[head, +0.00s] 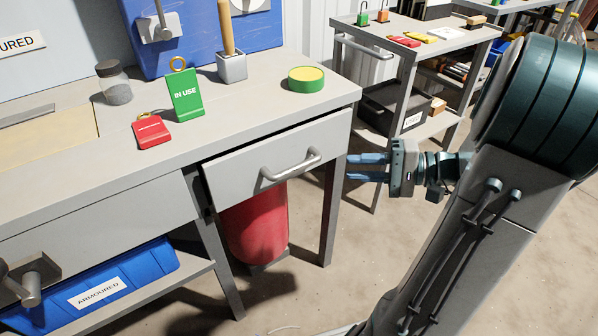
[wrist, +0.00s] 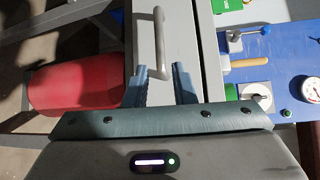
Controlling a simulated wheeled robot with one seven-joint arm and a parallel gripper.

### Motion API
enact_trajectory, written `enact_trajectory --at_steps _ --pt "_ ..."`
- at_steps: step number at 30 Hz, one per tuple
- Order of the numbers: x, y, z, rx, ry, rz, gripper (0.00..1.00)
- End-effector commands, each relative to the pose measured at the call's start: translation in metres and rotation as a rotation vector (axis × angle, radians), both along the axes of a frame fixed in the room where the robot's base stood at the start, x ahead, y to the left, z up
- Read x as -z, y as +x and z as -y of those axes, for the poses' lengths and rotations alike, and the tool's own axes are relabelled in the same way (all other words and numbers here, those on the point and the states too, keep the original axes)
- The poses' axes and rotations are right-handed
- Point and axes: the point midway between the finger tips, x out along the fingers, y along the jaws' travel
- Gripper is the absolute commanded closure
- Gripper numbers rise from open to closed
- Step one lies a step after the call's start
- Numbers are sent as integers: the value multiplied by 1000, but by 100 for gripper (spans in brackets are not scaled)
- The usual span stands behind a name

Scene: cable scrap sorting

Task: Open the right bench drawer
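The right bench drawer (head: 240,163) has a light grey front under the worktop and looks closed, with a thin dark gap along its top edge. Its silver bar handle (head: 291,168) runs across the front. My gripper (head: 352,167) is to the right of the handle in the head view, apart from it, with its blue fingers pointing left. In the wrist view my gripper (wrist: 160,78) has its two fingers spread with nothing held. The handle (wrist: 160,45) lies ahead, in line with the gap between the fingers; the drawer front (wrist: 183,40) is behind it.
A red cylinder (head: 256,225) stands under the drawer beside the bench leg (head: 331,210). A green IN USE sign (head: 185,95), a red tag (head: 151,132) and a green-yellow roll (head: 306,79) are on the worktop. A grey cart (head: 405,85) stands behind my gripper. Floor in front is mostly clear.

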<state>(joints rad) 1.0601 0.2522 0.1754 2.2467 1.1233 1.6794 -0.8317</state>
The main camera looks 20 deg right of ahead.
Motion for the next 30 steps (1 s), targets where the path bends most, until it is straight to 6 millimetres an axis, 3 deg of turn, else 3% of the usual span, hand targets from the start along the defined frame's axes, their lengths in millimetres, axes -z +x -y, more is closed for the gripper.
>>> enact_trajectory --at_steps 15,21,30 --pt "17 44 -92 -6 -3 -4 77" --pt "18 53 -109 -5 -4 -4 77" --pt "17 55 -113 -2 -3 -4 77"
